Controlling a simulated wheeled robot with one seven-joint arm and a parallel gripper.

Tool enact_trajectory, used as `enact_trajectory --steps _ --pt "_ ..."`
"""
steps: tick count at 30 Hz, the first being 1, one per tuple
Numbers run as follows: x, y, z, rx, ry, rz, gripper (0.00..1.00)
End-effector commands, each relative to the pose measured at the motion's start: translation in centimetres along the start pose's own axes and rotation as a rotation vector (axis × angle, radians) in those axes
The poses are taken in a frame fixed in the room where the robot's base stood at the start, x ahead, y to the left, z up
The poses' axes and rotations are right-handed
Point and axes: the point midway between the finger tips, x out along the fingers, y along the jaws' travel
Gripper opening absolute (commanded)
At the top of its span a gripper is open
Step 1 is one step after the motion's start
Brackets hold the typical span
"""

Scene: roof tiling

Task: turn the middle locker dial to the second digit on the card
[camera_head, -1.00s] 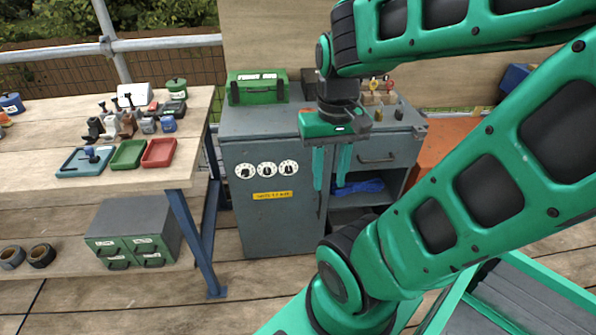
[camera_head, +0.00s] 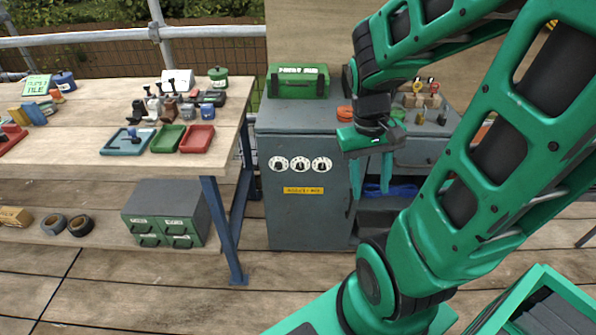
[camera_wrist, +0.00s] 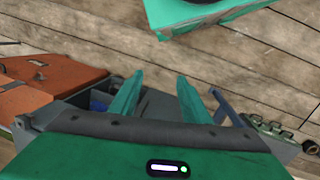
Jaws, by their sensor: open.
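Three white dials with dark knobs sit in a row near the top of the grey locker door (camera_head: 290,220). The middle dial (camera_head: 299,164) is between the left dial (camera_head: 278,164) and the right dial (camera_head: 321,165). The digits are too small to read. A yellow label (camera_head: 303,190) is below the dials; its text is not legible. I cannot pick out the card for certain. My gripper (camera_head: 371,192) is open and empty, pointing down, to the right of the dials and apart from them. Its two fingers also show in the wrist view (camera_wrist: 158,95).
A green toolbox (camera_head: 298,82) stands on the cabinet top. The workbench (camera_head: 90,160) at left holds trays and tools, with a drawer box (camera_head: 165,205) on its lower shelf. A blue bench leg (camera_head: 222,230) stands left of the locker.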

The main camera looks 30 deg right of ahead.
Motion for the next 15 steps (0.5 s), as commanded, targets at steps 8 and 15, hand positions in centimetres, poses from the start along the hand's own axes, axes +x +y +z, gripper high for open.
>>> enact_trajectory --steps 8,15 --pt "5.0 -0.5 -3.6 -0.18 -0.068 0.221 0.43" --pt "8.7 -0.6 -6.4 -0.358 -0.1 0.437 0.43"
